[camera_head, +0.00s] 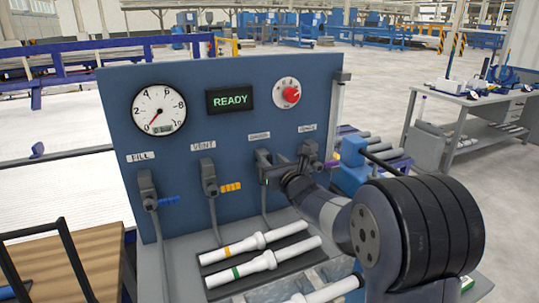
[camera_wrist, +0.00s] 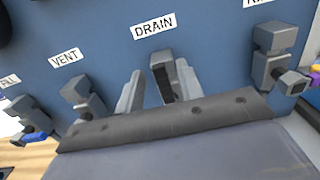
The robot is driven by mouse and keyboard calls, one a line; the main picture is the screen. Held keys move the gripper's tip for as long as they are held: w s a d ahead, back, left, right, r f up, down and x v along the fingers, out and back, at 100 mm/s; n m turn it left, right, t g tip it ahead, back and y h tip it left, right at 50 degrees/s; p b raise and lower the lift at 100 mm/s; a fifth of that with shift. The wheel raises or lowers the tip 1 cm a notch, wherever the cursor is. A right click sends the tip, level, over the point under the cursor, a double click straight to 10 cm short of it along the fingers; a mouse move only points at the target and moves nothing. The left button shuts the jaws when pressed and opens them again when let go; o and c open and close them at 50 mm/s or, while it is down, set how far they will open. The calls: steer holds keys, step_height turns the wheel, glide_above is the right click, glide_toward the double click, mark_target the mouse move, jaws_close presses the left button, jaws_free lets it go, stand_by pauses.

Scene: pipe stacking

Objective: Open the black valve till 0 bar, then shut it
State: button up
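The black valve is the DRAIN valve (camera_head: 264,158), third from the left on the blue panel; its grey body also shows in the wrist view (camera_wrist: 163,72). A dark part shows on it, but the handle is mostly hidden. My gripper (camera_wrist: 158,82) is at this valve, with one light grey finger on each side of it. The fingers stand apart with a visible gap at the left finger, so it looks open. Contact with the handle cannot be told.
The display (camera_head: 230,99) reads READY; a red knob (camera_head: 291,94) is beside it. Other valves have blue (camera_head: 168,201), orange (camera_head: 230,188) and purple (camera_head: 331,164) handles. White pipes (camera_head: 242,247) lie on the bench below. A side table (camera_head: 470,98) stands at right.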

steer(key=shift+x, duration=1.35)
steer(key=shift+c, duration=0.4)
jaws_close()
